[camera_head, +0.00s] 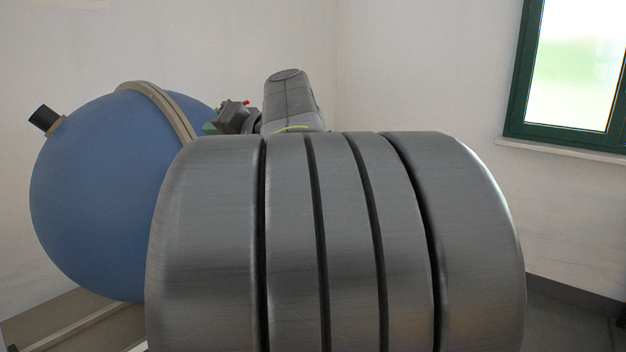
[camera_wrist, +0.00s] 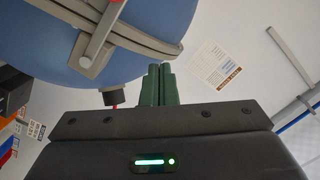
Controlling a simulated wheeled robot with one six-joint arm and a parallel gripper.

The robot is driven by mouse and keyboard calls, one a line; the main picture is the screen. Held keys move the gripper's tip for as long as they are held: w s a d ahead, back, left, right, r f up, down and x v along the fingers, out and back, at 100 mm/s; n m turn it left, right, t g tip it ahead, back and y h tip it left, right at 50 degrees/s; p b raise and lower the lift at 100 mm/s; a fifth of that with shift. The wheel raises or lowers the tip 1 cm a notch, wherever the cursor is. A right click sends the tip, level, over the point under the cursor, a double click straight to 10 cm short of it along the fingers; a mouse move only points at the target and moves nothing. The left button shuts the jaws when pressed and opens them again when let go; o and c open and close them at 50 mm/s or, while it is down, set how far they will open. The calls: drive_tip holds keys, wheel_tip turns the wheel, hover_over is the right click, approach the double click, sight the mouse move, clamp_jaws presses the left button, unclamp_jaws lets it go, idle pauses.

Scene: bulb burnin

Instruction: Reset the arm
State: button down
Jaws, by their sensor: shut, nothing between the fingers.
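My gripper shows in the wrist view (camera_wrist: 158,72) as two green fingers held together, with nothing between them. In the head view only a small part of my gripper (camera_head: 211,127) shows, a green piece beside a dark body. It appears in front of the upper right of a large blue sphere (camera_head: 90,200); I cannot tell the gap. My grey arm link fills the middle of the head view and hides the sphere's right part. The blue sphere also spans the top of the wrist view (camera_wrist: 45,40), beyond the fingertips.
The sphere has a beige band (camera_head: 150,97) and a black stub (camera_head: 43,118). A beige base (camera_head: 70,325) lies below it. A green-framed window (camera_head: 570,65) is at right. A white printed sheet (camera_wrist: 215,68) and a dark orange-edged object (camera_wrist: 12,88) show in the wrist view.

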drive_tip(key=w+d+m+p, duration=0.1)
drive_tip(key=m+p, duration=0.1)
drive_tip(key=p, duration=0.2)
drive_tip(key=w+d+r+m+p, duration=0.1)
drive_tip(key=w+m+p, duration=0.1)
drive_tip(key=p, duration=0.3)
drive_tip(key=w+d+r+m+p, duration=0.1)
drive_tip(key=m+p, duration=0.1)
drive_tip(key=p, duration=0.3)
drive_tip(key=shift+w+d+m+y, duration=0.2)
drive_tip(key=shift+d+m+y, duration=0.1)
drive_tip(key=shift+y, duration=0.1)
drive_tip(key=shift+f, duration=0.1)
